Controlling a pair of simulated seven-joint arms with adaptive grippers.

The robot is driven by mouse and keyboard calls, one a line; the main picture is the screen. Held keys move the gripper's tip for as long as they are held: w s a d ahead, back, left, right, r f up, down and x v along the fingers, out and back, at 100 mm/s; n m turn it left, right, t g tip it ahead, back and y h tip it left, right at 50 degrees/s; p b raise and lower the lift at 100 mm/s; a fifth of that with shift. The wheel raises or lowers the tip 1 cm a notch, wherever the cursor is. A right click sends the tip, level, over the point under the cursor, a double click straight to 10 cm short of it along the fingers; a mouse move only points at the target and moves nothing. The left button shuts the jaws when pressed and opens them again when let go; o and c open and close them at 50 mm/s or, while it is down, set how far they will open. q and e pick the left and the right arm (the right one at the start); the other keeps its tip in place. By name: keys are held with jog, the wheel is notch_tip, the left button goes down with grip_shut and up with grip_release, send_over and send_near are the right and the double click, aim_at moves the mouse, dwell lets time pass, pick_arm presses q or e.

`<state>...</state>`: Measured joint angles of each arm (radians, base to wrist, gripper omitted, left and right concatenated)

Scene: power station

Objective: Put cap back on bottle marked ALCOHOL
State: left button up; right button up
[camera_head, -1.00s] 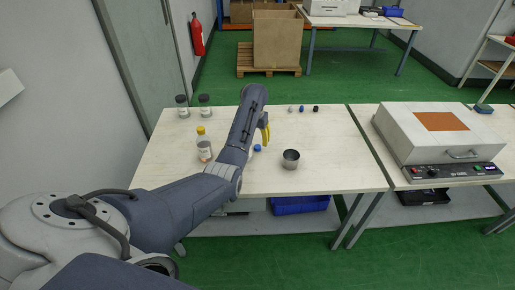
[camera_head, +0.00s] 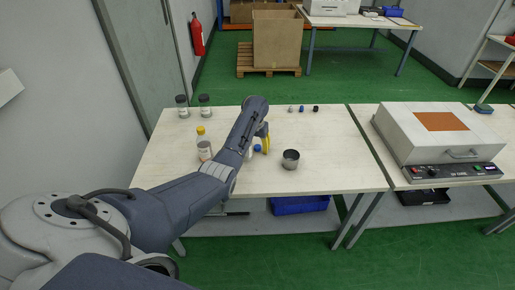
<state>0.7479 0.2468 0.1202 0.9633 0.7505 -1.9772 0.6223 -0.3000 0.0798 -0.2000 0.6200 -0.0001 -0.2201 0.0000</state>
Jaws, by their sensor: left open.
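Two bottles stand close together on the left of the white table: one with a yellow cap (camera_head: 201,130) and, in front of it, a bottle with a pale label (camera_head: 205,152). The labels are too small to read, so I cannot tell which is marked ALCOHOL. A blue cap-like piece (camera_head: 257,148) shows just right of my left arm; my arm hides what is beside it. Small white (camera_head: 291,108), blue (camera_head: 301,108) and black (camera_head: 316,109) pieces, perhaps caps, lie at the back edge. My right gripper is not seen.
A metal cup (camera_head: 290,159) stands right of my left gripper. Two dark-lidded jars (camera_head: 205,106) stand at the back left. A grey hot-plate-like device (camera_head: 440,140) sits on the right table. The table (camera_head: 335,165) is clear right of the cup.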

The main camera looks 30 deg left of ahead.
aim_at(258, 146)
pick_arm(q)
jog(key=c, duration=1)
jog(key=shift+r, duration=0.1)
notch_tip(258, 146, up, 20)
dwell(0.6)
dwell(0.4)
